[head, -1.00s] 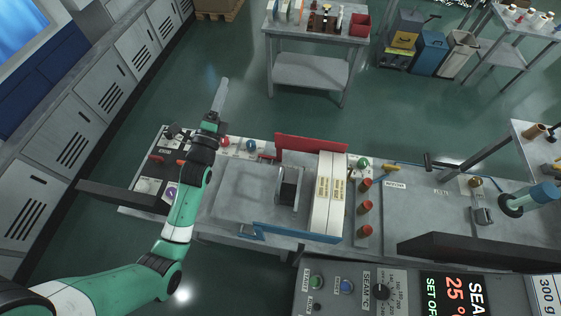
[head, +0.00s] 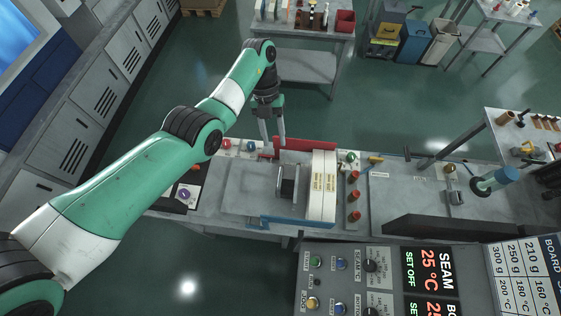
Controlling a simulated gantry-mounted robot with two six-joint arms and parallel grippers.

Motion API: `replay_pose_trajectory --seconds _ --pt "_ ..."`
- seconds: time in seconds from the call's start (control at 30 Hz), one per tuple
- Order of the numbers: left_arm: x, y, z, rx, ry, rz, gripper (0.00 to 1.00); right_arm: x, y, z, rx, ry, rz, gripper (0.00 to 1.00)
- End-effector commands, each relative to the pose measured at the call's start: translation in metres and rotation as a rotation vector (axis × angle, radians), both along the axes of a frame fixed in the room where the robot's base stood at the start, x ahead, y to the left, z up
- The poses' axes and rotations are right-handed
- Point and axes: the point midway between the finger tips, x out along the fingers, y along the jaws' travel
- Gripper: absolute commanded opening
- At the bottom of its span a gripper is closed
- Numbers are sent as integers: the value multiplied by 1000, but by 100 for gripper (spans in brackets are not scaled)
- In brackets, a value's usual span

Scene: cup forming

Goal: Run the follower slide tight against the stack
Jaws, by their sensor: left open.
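The follower slide (head: 288,187), a grey upright plate with a dark block on its left side, stands in the feed tray between a red rail (head: 305,143) behind and a blue rail (head: 290,222) in front. The stack (head: 323,187) of pale upright blanks with a yellow label stands just right of it. A narrow gap seems to show between slide and stack. My left gripper (head: 272,138) hangs pointing down behind the slide, near the left end of the red rail. It is open, empty and apart from the slide. My right gripper is out of view.
Several orange-red knobs (head: 354,195) stand right of the stack. A red and a blue button (head: 249,145) sit left of my gripper. A control panel (head: 345,275) fills the lower right. The grey deck (head: 240,190) left of the slide is clear.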

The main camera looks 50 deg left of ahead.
Motion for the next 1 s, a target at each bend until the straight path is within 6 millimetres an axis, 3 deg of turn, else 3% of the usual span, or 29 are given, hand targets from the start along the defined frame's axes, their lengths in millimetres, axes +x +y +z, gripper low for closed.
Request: replay_pose_trajectory --seconds 0.17,0.43,0.7,1.0 --pt "-1 -3 -10 -1 0 -1 47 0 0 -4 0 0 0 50" --pt "-10 -25 -63 -2 -1 -3 47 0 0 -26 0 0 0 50" --pt "-18 -43 -100 -2 -3 -3 47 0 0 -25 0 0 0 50" --pt "-18 -46 -107 -2 -6 -2 47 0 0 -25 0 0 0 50"
